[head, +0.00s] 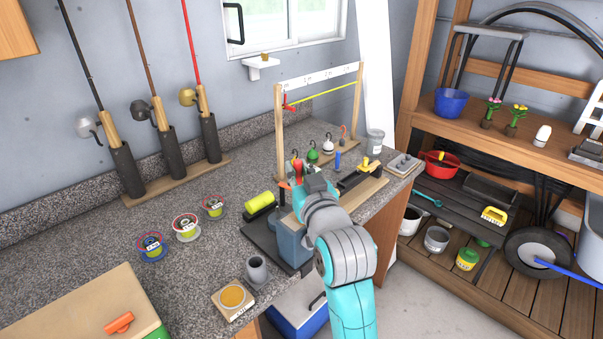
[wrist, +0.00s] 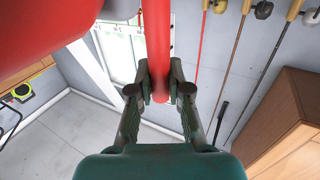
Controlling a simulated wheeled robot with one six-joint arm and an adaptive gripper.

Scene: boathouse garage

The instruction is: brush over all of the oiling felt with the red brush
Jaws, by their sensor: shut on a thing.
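My gripper (head: 303,189) is over the middle of the bench, and its arm covers part of the view. In the wrist view its fingers (wrist: 160,92) are shut on a slim red bar, the red brush (wrist: 158,50). A bit of red (head: 297,168) shows above the gripper in the head view; the bristles cannot be made out. A wooden block with a round amber pad (head: 233,296) stands at the bench's front edge, left of the gripper. I cannot tell whether this pad is the oiling felt.
A grey cup (head: 257,270) stands next to the block. A yellow-green cylinder (head: 260,203) lies left of the gripper. Several line spools (head: 186,229) and a rack of rods (head: 165,142) are further left. A wooden frame (head: 279,130) with hanging weights stands behind. Bench between spools and cup is clear.

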